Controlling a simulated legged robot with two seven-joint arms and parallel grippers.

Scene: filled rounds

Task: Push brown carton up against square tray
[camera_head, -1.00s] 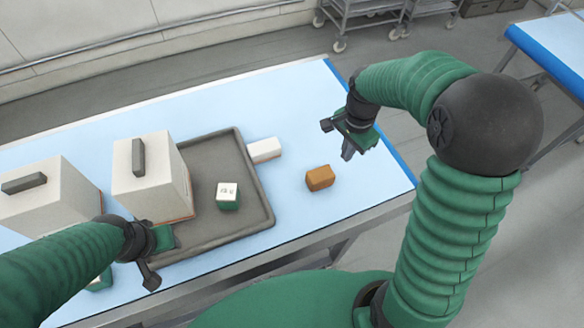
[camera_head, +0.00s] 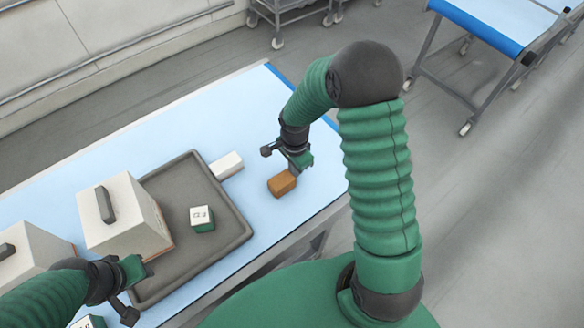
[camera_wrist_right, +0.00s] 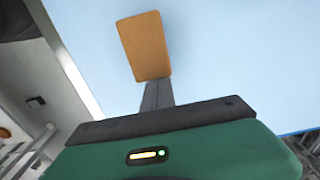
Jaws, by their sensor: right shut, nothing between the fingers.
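The brown carton (camera_head: 281,184) lies on the light blue table top, a short way right of the square tray (camera_head: 236,222), with bare table between them. It also shows in the right wrist view (camera_wrist_right: 145,45), straight beyond the fingers. My right gripper (camera_head: 296,166) is shut and empty, low at the carton's far right side; in the right wrist view its fingertips (camera_wrist_right: 157,88) meet the carton's near edge, though I cannot tell if they touch. My left gripper (camera_head: 137,289) is over the tray's near left edge; its fingers look apart, with nothing seen between them.
A white carton (camera_head: 226,166) sits against the tray's far right edge. A green-and-white box (camera_head: 202,218) and a white lidded box (camera_head: 125,217) stand on the tray. Another white box (camera_head: 30,252) is left of it. Table is clear around the brown carton.

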